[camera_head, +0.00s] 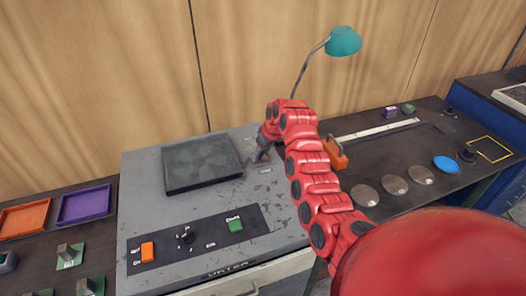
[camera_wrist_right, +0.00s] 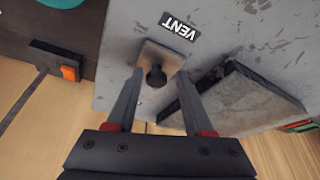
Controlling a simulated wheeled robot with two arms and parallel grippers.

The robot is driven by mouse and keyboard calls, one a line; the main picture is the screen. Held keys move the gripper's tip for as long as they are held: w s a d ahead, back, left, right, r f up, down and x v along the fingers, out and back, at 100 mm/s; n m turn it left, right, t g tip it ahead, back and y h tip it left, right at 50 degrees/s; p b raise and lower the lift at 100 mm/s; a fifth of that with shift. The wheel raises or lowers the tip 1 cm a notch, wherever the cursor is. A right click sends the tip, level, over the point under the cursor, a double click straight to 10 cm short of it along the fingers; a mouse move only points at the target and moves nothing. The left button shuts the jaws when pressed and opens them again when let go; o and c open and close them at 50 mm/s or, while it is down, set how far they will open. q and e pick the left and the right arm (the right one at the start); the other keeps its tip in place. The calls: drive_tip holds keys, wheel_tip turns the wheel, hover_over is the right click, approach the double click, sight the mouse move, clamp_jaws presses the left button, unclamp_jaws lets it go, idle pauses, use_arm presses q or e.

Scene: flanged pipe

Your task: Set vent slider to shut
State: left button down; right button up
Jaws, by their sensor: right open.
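The vent slider (camera_wrist_right: 157,74) shows in the right wrist view as a black knob on a small brownish plate, next to a black label (camera_wrist_right: 179,25) reading VENT. It sits on the top of the grey cabinet (camera_head: 140,165). My right gripper (camera_wrist_right: 157,88) is open, with its two fingers on either side of the knob; I cannot tell whether they touch it. In the head view my right gripper (camera_head: 262,150) is at the cabinet's back right and hides the slider. The slider's set position cannot be read. My left gripper is not in view.
A dark square plate (camera_head: 202,163) lies close to the left of my right gripper. A control panel with an orange switch (camera_head: 148,251) and a green switch (camera_head: 235,225) is at the front. A teal lamp (camera_head: 343,41) stands behind. An orange block (camera_head: 336,153) is beside my arm.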

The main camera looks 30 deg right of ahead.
drive_tip(key=shift+o, duration=0.5)
drive_tip(key=shift+w, duration=0.15)
drive_tip(key=shift+r, duration=0.1)
drive_tip(key=shift+d+r+b, duration=0.15)
drive_tip(key=shift+r+b, duration=0.15)
drive_tip(key=shift+r, duration=0.25)
drive_tip(key=a+b+v, duration=0.1)
drive_tip(key=b+v, duration=0.1)
drive_tip(key=v, duration=1.4)
drive_tip(key=shift+s+d, duration=0.25)
drive_tip(key=shift+d, duration=0.05)
drive_tip(key=shift+r, duration=0.15)
